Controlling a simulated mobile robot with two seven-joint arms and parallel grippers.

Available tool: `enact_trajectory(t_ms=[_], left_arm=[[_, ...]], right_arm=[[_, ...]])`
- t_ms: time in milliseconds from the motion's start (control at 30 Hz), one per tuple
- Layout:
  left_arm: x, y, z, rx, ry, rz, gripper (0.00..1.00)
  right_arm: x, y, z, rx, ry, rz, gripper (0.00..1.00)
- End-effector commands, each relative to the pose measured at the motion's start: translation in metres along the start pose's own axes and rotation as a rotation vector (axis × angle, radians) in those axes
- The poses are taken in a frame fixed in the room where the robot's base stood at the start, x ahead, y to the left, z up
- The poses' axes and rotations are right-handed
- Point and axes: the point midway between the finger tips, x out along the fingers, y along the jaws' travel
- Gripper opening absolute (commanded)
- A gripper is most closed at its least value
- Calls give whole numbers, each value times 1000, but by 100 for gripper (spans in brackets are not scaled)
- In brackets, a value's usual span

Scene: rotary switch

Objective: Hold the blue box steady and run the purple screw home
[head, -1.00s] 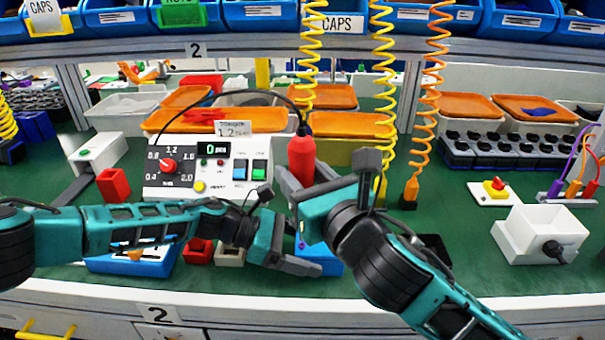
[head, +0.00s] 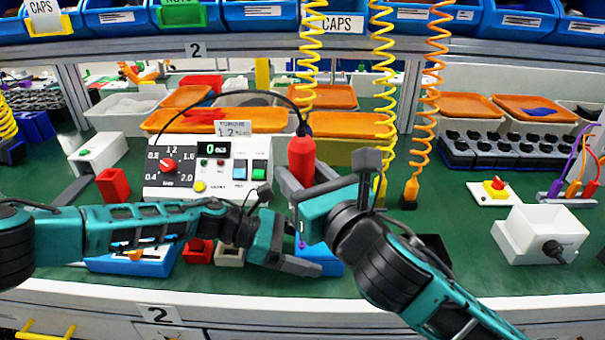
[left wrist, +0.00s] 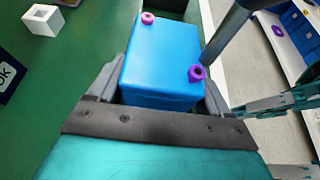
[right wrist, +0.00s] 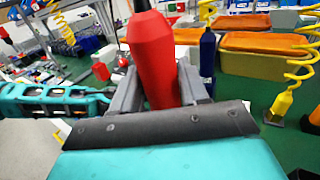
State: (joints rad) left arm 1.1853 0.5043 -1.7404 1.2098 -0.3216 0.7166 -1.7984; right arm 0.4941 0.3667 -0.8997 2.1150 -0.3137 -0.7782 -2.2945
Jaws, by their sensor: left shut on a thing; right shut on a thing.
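The blue box (head: 328,257) is on the green bench, partly hidden by my left gripper (head: 297,260). In the left wrist view the box (left wrist: 165,52) sits between that gripper's fingers, shut on its sides. Two purple screws show on its top, one at the far left corner (left wrist: 147,18) and one at the near right corner (left wrist: 197,73). My right gripper (head: 303,183) is shut on the red screwdriver (head: 301,158), held upright above the box. The driver's grey shaft (left wrist: 228,30) reaches down to the near right screw. How deep that screw sits is unclear.
A torque controller (head: 205,168) stands behind my left arm, and a black cable runs from it to the driver. A red block (head: 114,185) and a blue tray (head: 150,264) are to the left. A white box (head: 540,234) stands at right.

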Motion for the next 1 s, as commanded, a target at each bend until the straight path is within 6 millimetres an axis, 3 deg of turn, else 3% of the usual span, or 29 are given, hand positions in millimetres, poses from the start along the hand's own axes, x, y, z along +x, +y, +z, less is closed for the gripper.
enact_trajectory(t_ms=[1000], left_arm=[[0, 0, 0, 0, 0, 0, 24]], right_arm=[[0, 0, -13, 0, -2, 0, 0]])
